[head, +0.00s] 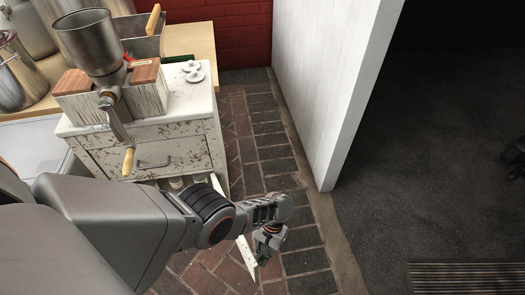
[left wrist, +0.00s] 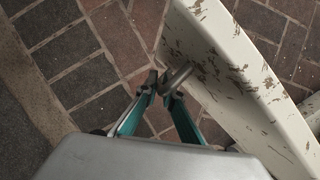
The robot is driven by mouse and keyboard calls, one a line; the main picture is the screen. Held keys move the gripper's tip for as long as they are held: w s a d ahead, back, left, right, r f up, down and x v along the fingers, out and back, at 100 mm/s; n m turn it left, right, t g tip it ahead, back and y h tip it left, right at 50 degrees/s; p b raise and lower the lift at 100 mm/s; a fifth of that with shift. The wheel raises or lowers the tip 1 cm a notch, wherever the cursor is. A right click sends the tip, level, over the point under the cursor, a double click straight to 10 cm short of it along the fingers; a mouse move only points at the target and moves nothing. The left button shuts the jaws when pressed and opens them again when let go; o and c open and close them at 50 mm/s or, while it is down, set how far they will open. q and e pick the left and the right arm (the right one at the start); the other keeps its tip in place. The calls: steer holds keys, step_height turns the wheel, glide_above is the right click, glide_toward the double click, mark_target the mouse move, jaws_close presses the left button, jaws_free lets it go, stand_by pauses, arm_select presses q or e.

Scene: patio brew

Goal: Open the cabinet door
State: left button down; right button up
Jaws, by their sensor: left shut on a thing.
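The cabinet (head: 146,158) is white with chipped paint and stands at the left in the head view. Its door (head: 247,257) is swung open, its top edge running out from the cabinet towards me, partly hidden by my left arm. In the left wrist view the door (left wrist: 245,85) is a pale, worn panel at the right. My left gripper (head: 270,238) is at the door's outer end. In the left wrist view its teal fingers (left wrist: 160,88) are shut on the metal door handle (left wrist: 180,76). My right gripper is not in view.
A coffee grinder (head: 88,45) and small white pieces (head: 193,71) are on the cabinet top. A steel pot (head: 14,75) is further left. A white wall panel (head: 325,90) stands right of the brick floor (head: 262,125). Dark floor (head: 400,200) lies beyond it.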

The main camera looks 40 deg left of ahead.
arm_select(q)
steer(key=c, duration=2.5)
jaws_free()
steer(key=shift+s+f, duration=0.1)
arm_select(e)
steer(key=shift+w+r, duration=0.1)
